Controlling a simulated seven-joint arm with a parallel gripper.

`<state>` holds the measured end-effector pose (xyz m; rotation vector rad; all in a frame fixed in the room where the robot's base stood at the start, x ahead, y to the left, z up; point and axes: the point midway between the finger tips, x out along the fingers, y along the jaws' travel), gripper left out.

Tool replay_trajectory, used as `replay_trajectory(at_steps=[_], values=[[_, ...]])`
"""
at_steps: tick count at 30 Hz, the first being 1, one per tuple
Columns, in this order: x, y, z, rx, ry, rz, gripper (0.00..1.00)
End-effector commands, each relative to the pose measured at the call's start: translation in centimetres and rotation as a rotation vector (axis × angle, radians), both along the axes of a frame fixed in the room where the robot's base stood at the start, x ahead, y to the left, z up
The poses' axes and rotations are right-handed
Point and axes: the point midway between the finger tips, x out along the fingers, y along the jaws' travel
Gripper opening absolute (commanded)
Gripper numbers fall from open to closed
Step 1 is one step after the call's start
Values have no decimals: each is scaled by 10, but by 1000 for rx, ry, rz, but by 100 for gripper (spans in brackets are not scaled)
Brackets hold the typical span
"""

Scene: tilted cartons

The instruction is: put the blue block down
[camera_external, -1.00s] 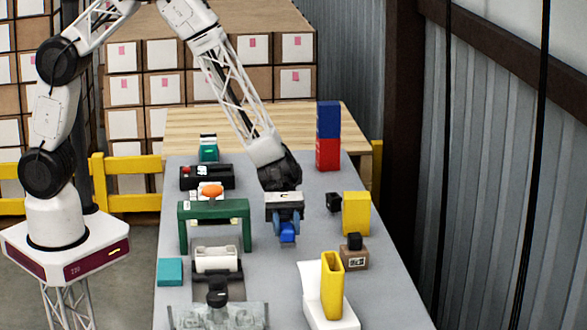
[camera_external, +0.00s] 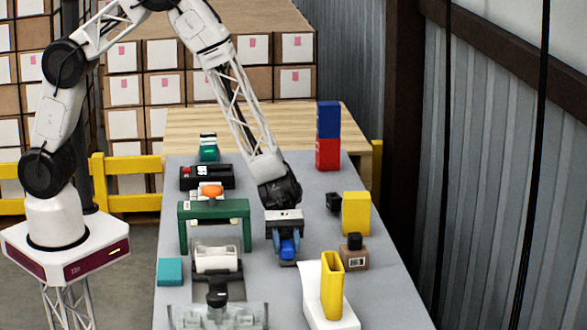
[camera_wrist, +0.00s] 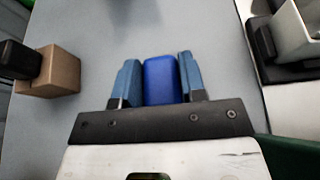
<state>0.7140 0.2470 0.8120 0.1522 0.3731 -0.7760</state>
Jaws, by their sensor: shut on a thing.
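My gripper (camera_external: 286,252) is over the grey table between the green arch and the brown box. It is shut on a small blue block (camera_external: 287,248). In the wrist view the blue block (camera_wrist: 161,80) sits between the two blue-grey fingers of my gripper (camera_wrist: 158,78). The block is close to the table surface, but I cannot tell whether it touches it. Another, larger blue block (camera_external: 328,119) stands on a red block (camera_external: 328,155) at the far right of the table.
A green arch (camera_external: 213,207) stands left of my gripper. A brown box (camera_external: 354,257) and a yellow block (camera_external: 356,214) are to its right. A white stand with a yellow piece (camera_external: 332,285) is nearer the front. Bare grey table (camera_external: 272,295) lies in front of my gripper.

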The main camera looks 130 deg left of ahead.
Motion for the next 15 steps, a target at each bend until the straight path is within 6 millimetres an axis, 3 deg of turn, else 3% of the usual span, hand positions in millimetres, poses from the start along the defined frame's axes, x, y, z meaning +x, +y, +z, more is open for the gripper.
replay_trajectory(at_steps=[14,15], values=[[0,0,-5,0,0,0,13],[0,0,-5,0,0,0,40]])
